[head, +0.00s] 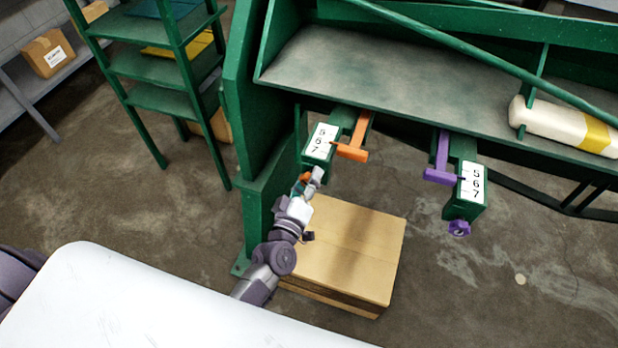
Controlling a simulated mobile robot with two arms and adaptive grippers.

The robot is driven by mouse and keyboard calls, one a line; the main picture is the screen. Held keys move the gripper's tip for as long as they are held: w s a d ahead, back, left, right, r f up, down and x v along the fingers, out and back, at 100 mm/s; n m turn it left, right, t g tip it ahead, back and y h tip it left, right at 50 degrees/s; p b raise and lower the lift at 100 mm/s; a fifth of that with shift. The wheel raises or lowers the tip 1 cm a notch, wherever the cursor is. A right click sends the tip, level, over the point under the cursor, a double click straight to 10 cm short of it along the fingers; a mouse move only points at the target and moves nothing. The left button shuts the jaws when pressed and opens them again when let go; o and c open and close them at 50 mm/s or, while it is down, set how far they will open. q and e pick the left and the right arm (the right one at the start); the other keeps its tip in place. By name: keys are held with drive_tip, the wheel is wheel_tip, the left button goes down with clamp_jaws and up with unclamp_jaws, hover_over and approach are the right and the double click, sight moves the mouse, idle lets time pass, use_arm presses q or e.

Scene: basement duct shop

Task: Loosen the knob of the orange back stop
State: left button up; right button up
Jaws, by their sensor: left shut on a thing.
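The orange back stop (354,146) is a T-shaped bar under the green machine's bed, beside a white scale plate (319,141) marked 5, 6, 7. The orange knob (305,177) shows only in part below that plate, mostly hidden by my left gripper (311,181). My left gripper is shut on the knob, its arm reaching up from the lower left. My right gripper is not in view.
A purple back stop (440,167) with its own scale plate and purple knob (459,228) is to the right. A cardboard box (350,250) stands on the floor below. A green shelf (165,70) stands at the left. A white bottle (560,125) lies on the right.

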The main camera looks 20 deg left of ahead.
use_arm(q)
drive_tip(key=n, duration=0.2)
drive_tip(key=shift+f+n, duration=0.1)
drive_tip(key=shift+n, duration=0.3)
drive_tip(key=n+b, duration=0.1)
drive_tip(key=n, duration=0.2)
drive_tip(key=shift+n, duration=0.3)
drive_tip(key=n, duration=0.3)
drive_tip(key=shift+f+n+b, duration=0.15)
drive_tip(key=shift+n+b, duration=0.15)
drive_tip(key=shift+b, duration=0.1)
drive_tip(key=shift+n+b, duration=0.5)
drive_tip(key=shift+n, duration=1.3)
drive_tip(key=o, duration=1.1)
drive_tip(key=shift+o, duration=0.2)
drive_tip(key=s, duration=1.2)
drive_tip(key=shift+a, duration=0.25)
